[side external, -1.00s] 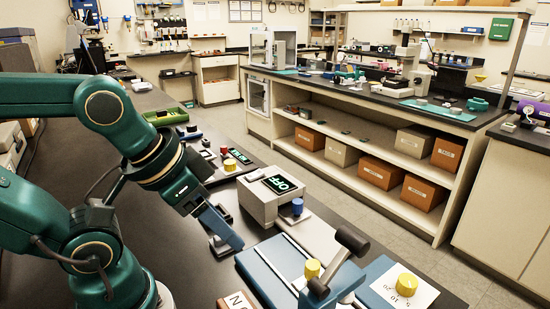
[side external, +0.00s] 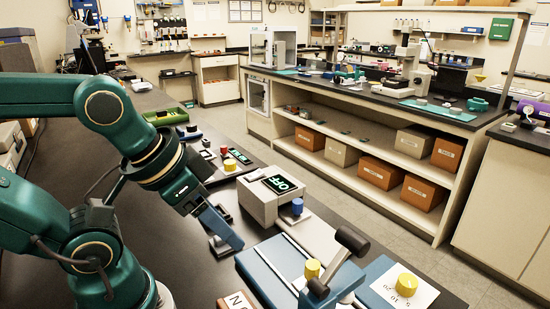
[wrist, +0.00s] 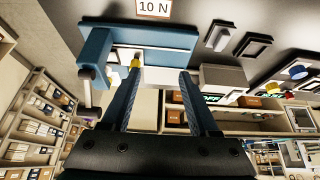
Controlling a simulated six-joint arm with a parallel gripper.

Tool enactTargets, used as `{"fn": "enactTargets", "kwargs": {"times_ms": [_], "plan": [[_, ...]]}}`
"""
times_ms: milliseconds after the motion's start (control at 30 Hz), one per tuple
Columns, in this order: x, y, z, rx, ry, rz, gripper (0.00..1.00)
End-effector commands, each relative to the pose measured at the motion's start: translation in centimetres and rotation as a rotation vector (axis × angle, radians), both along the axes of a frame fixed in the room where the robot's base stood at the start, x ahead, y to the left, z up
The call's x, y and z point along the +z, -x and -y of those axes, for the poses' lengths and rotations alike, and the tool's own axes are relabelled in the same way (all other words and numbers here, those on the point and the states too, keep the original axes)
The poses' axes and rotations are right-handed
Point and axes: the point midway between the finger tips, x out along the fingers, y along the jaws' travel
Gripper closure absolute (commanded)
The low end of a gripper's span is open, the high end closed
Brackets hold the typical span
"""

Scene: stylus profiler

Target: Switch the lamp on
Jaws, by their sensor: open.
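A pale box (side external: 262,203) stands on the dark bench with a screen (side external: 280,184) on top reading OFF in green. A blue round knob (side external: 297,206) sits beside its right side. Which part is the lamp or its switch, I cannot tell. My gripper (side external: 228,244) hangs over the bench in front of the box, apart from it. In the wrist view my gripper (wrist: 160,72) is open with nothing between its two blue fingers. The box (wrist: 223,77) shows to the right of the fingers there.
A blue plate (side external: 258,279) with a black-ended lever (side external: 352,240) and yellow knob (side external: 312,269) lies at front. A yellow dial (side external: 406,285) sits on a numbered card at its right. Red and yellow knobs (side external: 229,165) stand behind the box.

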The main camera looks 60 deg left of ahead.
Motion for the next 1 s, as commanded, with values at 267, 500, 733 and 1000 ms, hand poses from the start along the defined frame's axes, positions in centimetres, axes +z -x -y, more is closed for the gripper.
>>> {"fn": "enactTargets", "kwargs": {"times_ms": [267,500,733,1000], "plan": [[1.6,-0.2,0.3,-0.104,-0.040,0.001,1.00],[6.6,-3.5,-0.1,-0.200,-0.078,0.003,1.00],[10.2,-7.6,-2.2,-0.232,-0.099,-0.017,1.00],[12.5,-12.5,-6.9,-0.232,-0.106,-0.045,1.00]]}}
